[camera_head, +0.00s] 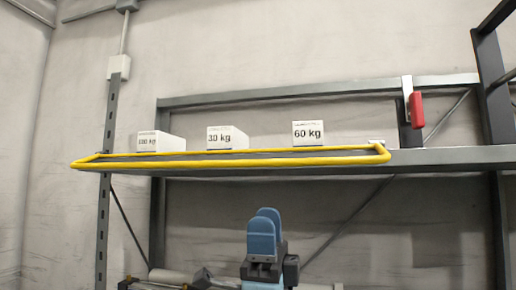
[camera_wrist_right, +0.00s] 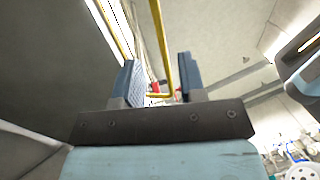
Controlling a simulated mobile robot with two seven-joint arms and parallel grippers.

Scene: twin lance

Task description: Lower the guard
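The guard (camera_head: 240,161) is a long yellow bar loop along the front of the shelf. It looks roughly level, with its ends near the shelf edge. My right gripper (camera_head: 264,228), with blue fingers, points up below the middle of the guard, with a visible gap in the head view. In the right wrist view, the fingers of my right gripper (camera_wrist_right: 160,82) are apart with nothing held. Part of the yellow guard (camera_wrist_right: 161,45) shows beyond and between them, not gripped. My left gripper is not in view.
Three white boxes with weight labels stand on the shelf; one reads 60 kg (camera_head: 308,133) and one 30 kg (camera_head: 227,138). A red handle (camera_head: 416,110) is on a post at the right. Grey uprights (camera_head: 103,215) and diagonal braces stand beneath and beside the shelf.

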